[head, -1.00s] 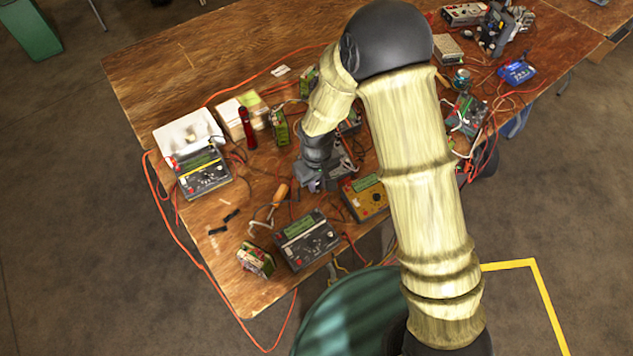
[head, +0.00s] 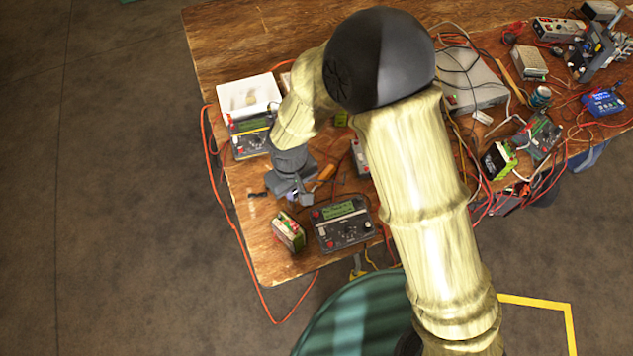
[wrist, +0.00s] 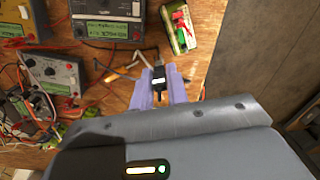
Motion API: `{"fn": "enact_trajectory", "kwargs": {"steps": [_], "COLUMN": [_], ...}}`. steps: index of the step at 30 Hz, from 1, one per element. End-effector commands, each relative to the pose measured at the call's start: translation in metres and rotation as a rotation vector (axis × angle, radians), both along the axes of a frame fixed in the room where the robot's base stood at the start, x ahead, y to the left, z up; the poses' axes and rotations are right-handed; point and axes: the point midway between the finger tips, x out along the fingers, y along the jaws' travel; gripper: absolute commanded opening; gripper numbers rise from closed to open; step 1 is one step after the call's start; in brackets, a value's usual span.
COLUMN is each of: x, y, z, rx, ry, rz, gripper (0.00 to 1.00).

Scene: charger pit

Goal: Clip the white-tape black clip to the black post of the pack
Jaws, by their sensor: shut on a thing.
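My gripper (wrist: 160,98) has pale purple fingers shut on a small black clip (wrist: 158,74) with a white band, seen between the fingertips in the wrist view. In the head view my gripper (head: 298,196) is over the front-left part of the table and the clip in it cannot be made out. A pack (head: 288,231) with a green, red and pale casing stands near the table's front edge, just below my gripper in the picture. In the wrist view the pack (wrist: 181,28) is beyond the fingertips, slightly right and apart from them. Its black post cannot be made out.
A dark meter (head: 343,224) stands right of the pack. A yellow-striped meter (head: 250,137) and white bin (head: 250,95) are at the left edge. A small black piece (head: 258,194) lies left of my gripper. Cables cross the table. Bare wood lies left of the pack.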

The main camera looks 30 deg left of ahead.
Motion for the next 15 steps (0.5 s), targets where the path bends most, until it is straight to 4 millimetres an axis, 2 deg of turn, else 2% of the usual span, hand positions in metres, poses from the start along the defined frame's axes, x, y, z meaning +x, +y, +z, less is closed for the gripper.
{"fn": "enact_trajectory", "kwargs": {"steps": [6,15], "x": [-0.028,-0.035], "y": [0.026,0.033], "z": [-0.001,0.0], "rx": [0.001,0.001], "ry": [0.0,0.0], "rz": [0.064,0.079], "gripper": [0.03,0.03]}}
